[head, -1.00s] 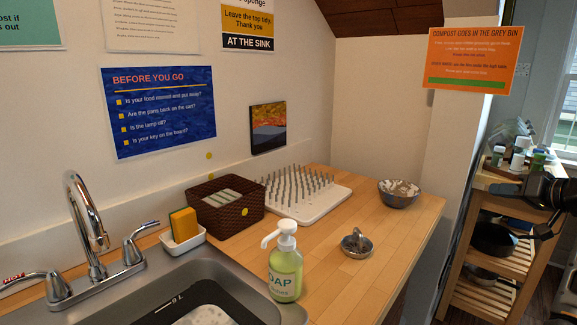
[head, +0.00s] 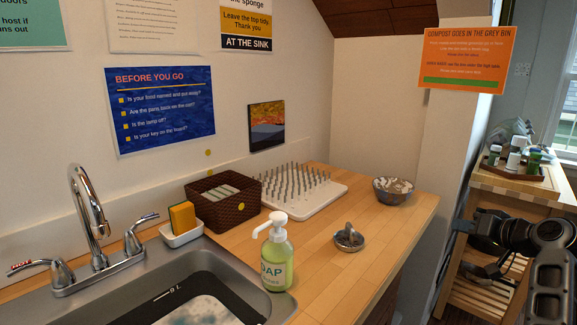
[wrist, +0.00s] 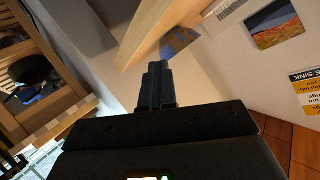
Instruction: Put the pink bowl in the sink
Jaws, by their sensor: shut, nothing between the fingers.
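No clearly pink bowl shows. The one bowl in view (head: 394,191) is grey and white with a patterned, brownish inside, and stands upright near the right end of the wooden counter. In the wrist view, which is upside down, a blue-grey patterned shape at the counter edge looks like this bowl (wrist: 178,42). The sink (head: 106,284) is at lower left, with a pale, blue-mottled thing in its basin, partly cut off. My gripper (wrist: 157,82) is shut and empty, pointing towards the counter end. In the head view my arm is at right, off the counter and apart from the bowl.
A soap bottle (head: 277,262), a small metal strainer-like piece (head: 348,238), a white drying rack (head: 324,203), a brown basket (head: 213,214) and a sponge holder (head: 183,236) stand on the counter. A wooden cart (head: 520,183) with bottles is at right. The counter's front right is clear.

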